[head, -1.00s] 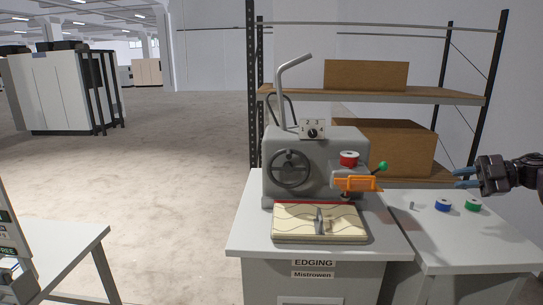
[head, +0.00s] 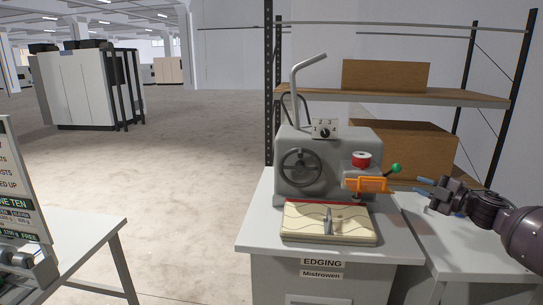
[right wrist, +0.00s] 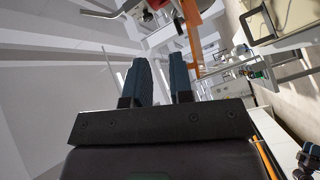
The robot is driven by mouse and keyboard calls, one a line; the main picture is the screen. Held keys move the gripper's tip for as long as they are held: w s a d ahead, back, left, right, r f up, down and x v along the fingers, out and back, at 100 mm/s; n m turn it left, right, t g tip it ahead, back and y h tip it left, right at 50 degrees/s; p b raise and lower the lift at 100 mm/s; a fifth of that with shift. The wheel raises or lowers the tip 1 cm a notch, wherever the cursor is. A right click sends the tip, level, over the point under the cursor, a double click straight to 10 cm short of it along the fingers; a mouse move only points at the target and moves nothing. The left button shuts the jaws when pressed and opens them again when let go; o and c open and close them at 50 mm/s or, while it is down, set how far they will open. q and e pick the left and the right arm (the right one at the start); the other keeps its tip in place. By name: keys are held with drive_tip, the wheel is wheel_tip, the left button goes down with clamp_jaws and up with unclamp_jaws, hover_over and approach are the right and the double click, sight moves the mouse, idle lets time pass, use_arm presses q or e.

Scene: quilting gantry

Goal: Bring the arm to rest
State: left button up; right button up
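My right arm (head: 487,207) reaches in from the right edge of the head view. Its gripper (head: 421,185) points left, just right of the edging machine's orange part, over or in front of the side table; the exact gap is hard to judge. In the right wrist view its two dark fingers (right wrist: 161,80) stand apart with nothing held between them. My left gripper is not in view.
The side table (head: 425,240) is partly hidden behind my arm. A shelf rack (head: 440,97) with brown boxes (head: 386,76) stands behind. Another table (head: 85,238) with a sign board (head: 22,185) is at the left. Open floor (head: 185,165) lies between.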

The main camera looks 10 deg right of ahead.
drive_tip(key=s+a+f+m+h, duration=0.3)
drive_tip(key=s+a+f+m, duration=0.25)
drive_tip(key=a+f, duration=0.45)
drive_tip(key=s+a+f+m+h, duration=0.2)
drive_tip(key=s+a+f+m, duration=0.35)
drive_tip(key=f, duration=0.55)
drive_tip(key=s+a+f+m+g+h, duration=0.1)
drive_tip(key=s+f, duration=0.3)
drive_tip(key=s, duration=0.4)
drive_tip(key=s+a+f+m+g+h, duration=0.1)
drive_tip(key=s+a+f+m+g, duration=0.1)
drive_tip(key=s, duration=0.7)
drive_tip(key=s+a+f+m+g+h, duration=0.1)
drive_tip(key=s+a+f+m, duration=0.2)
drive_tip(key=s+a+f, duration=0.2)
drive_tip(key=s+f, duration=0.3)
drive_tip(key=shift+s+a+m, duration=0.25)
drive_tip(key=shift+m, duration=0.15)
